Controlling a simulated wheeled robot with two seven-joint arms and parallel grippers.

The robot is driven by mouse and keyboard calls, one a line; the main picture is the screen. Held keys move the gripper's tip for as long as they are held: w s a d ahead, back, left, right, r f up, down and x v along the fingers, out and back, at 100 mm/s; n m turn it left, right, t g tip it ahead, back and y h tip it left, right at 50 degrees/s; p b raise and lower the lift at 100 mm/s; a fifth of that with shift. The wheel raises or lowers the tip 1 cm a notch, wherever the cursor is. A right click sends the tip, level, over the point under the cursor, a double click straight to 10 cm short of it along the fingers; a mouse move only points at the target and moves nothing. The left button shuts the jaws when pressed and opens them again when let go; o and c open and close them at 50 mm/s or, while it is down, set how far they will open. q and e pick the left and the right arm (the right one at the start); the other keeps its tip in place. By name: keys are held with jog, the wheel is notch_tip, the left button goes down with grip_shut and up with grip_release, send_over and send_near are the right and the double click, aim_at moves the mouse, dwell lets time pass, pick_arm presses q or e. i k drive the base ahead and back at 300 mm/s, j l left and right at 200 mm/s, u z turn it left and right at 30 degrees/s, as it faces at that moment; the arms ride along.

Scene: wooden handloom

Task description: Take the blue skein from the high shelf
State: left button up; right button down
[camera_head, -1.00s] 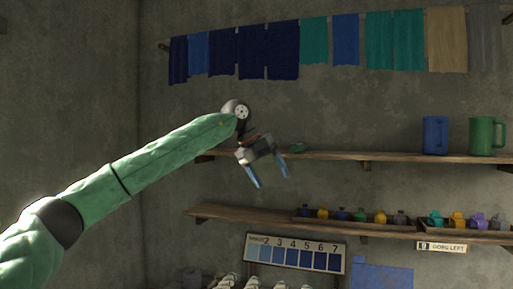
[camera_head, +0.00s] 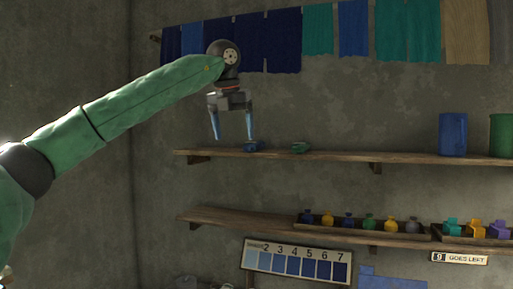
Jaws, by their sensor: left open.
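The blue skein (camera_head: 253,147) is a small dark blue bundle lying on the high shelf (camera_head: 330,156), towards its left end. A similar small green bundle (camera_head: 300,148) lies on the shelf just right of it. My left gripper (camera_head: 232,138) is open and points down, its two blue-tipped fingers apart with nothing between them. Its right finger overlaps the view of the skein's left side or ends just above it; I cannot tell if they touch. My right gripper is not in view.
Dyed cloths (camera_head: 340,28) hang above. The high shelf is bare between the green bundle and the mugs.

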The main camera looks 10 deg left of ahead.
aim_at(251, 146)
jog(key=i, duration=1.65)
